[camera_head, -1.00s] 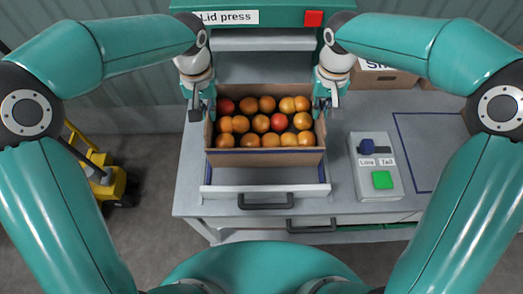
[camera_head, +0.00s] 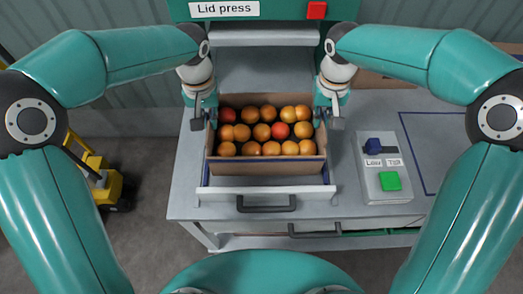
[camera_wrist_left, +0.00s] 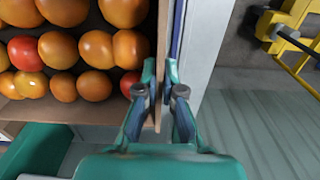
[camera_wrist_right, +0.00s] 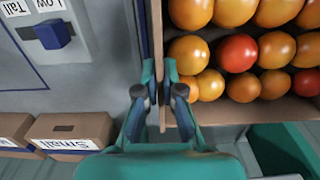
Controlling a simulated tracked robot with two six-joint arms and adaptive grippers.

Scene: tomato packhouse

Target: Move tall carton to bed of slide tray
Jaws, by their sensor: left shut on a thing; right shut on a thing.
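The tall carton (camera_head: 266,168) is brown, open-topped and full of red and orange tomatoes. It is upright over the slide tray (camera_head: 220,195), which is pulled out below the press. A strip of tray bed shows before the carton's front wall. Whether the carton's base touches the bed is hidden. My left gripper (camera_head: 204,117) is shut on the carton's left wall, and the left wrist view shows the wall between its fingers (camera_wrist_left: 160,100). My right gripper (camera_head: 328,116) is shut on the right wall, as the right wrist view also shows (camera_wrist_right: 162,100).
The lid press (camera_head: 265,38) stands behind the carton. A control box (camera_head: 383,168) with a blue switch and a green button is on the table at right. A blue-outlined area (camera_head: 430,140) there is clear. Small cartons (camera_wrist_right: 75,133) and a yellow machine (camera_head: 98,180) stand farther off.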

